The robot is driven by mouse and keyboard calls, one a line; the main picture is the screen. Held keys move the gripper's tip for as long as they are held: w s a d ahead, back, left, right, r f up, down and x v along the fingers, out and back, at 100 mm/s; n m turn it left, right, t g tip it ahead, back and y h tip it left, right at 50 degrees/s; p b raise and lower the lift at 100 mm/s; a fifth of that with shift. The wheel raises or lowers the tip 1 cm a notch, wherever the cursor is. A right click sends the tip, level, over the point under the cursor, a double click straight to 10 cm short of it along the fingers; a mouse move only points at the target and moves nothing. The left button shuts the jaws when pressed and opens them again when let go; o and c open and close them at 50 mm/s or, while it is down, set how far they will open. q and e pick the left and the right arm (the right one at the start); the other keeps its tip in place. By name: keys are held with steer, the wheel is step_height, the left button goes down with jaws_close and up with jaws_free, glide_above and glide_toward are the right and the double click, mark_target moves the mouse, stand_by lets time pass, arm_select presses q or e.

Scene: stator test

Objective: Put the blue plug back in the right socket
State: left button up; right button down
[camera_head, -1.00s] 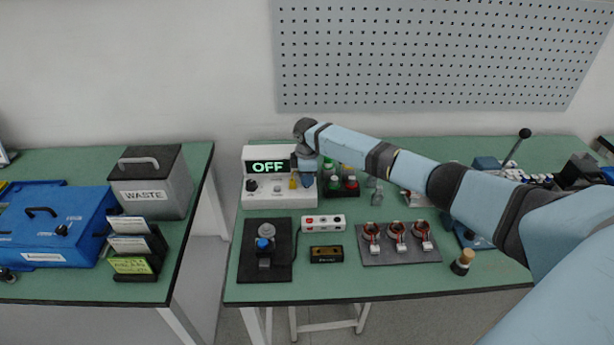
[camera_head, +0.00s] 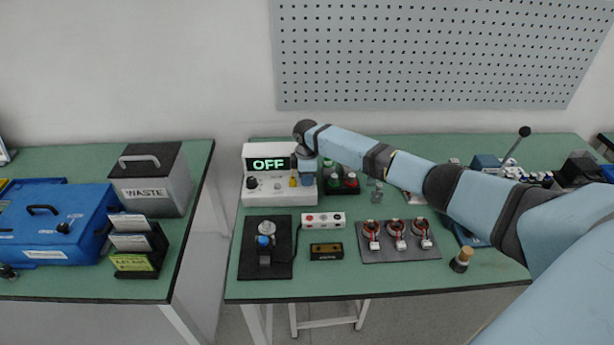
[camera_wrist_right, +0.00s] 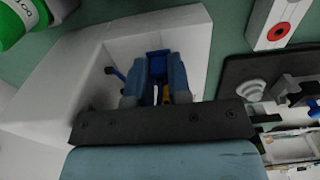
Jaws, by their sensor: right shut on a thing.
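The white test box (camera_head: 258,199) stands at the back left of the bench, its display reading OFF. My right gripper (camera_head: 307,179) is at the right end of its front panel, next to a yellow plug (camera_head: 293,181). In the right wrist view, my right gripper (camera_wrist_right: 157,88) is shut on the blue plug (camera_wrist_right: 158,62), which shows between the fingertips against the white box (camera_wrist_right: 190,40). The fingers hide the sockets, so I cannot tell whether the plug is in one. My left gripper is not in view.
Green and red containers (camera_head: 342,186) stand close right of the gripper. A WASTE bin (camera_head: 152,181) is on the left table.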

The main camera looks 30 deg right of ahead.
steer(key=c, duration=1)
jaws_free()
step_height(320, 180, up, 14)
steer(key=shift+f, duration=0.1)
